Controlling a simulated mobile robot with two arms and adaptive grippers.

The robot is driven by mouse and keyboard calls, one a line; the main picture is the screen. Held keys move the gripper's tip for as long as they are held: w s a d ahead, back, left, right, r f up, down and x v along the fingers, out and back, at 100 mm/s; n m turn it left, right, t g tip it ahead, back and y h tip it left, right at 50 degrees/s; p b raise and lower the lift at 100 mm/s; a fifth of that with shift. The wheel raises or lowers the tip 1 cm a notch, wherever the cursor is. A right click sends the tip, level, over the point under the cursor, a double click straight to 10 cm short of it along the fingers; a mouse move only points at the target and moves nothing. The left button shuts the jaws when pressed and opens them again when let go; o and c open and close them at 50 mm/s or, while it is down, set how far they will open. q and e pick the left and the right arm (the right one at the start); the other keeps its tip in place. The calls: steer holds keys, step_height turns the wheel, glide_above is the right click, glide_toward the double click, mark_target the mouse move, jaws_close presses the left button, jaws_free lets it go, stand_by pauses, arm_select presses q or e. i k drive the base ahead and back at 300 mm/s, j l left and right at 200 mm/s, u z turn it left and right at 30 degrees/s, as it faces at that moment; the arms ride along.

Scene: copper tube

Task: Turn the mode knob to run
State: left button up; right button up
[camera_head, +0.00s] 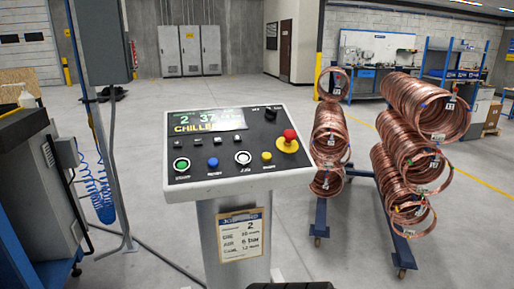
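The control panel (190,188) stands on a grey pedestal in the middle of the head view. Its lit display (207,121) shows green digits and the yellow word CHILLER, partly legible. A small black knob (270,114), which looks like the mode knob, sits at the panel's upper right; its labels and pointer direction are too small to read. A red mushroom button (289,135) on a yellow base is below it. Green, blue, black-and-white and yellow controls line the front. Neither of my grippers can be made out, and nothing touches the knob.
A clipboard (241,236) hangs on the pedestal. Racks of copper coils (412,120) stand to the right, with a smaller coil stack (329,135) nearer the panel. A dark machine (42,190) and blue coiled hoses (97,190) are at left. The space above the panel is clear.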

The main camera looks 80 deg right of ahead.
mark_target(271, 114)
steer(key=l+z, duration=0.1)
steer(key=z, duration=2.25)
